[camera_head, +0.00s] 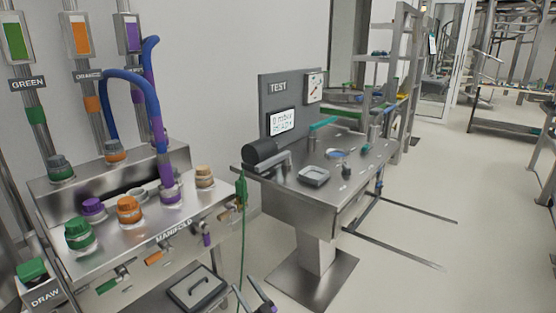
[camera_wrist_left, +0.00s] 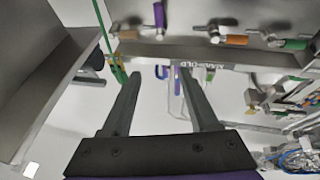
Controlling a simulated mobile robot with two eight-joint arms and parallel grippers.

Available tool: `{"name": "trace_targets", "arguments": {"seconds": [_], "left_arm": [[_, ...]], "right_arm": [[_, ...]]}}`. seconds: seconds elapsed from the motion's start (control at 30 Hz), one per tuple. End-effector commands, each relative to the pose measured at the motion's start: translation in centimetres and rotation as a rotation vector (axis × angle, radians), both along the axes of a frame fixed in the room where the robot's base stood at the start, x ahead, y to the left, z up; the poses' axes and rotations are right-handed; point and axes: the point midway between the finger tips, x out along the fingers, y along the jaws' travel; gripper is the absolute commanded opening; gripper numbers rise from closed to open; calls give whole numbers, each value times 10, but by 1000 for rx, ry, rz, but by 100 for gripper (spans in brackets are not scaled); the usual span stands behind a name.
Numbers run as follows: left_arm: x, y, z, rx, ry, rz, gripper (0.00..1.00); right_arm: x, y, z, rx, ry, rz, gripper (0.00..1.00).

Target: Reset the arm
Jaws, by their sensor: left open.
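My right gripper is in neither view.
The steel manifold bench (camera_head: 140,232) carries green, orange and purple couplings, and a blue hose (camera_head: 150,85) loops above it. A green cord (camera_head: 241,215) hangs at its right end. The test table (camera_head: 290,192) stands to the right.

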Motion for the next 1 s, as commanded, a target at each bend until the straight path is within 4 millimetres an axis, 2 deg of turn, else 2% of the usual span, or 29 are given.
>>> {"name": "trace_targets", "arguments": {"seconds": [0.27,0.37,0.47,0.6,0.73,0.87,1.0], "left_arm": [[-8,59,36,-70,249,136,61],[-19,81,49,-104,368,179,61],[-39,106,62,-146,511,215,61],[-82,134,75,-217,732,234,61],[-132,150,82,-283,928,207,61],[-188,156,84,-348,1106,141,61],[-253,150,81,-413,1270,28,61]], "right_arm": [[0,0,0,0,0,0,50],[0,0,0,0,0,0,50],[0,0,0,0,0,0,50],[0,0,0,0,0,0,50],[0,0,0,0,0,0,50],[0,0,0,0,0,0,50],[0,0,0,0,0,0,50]]}}
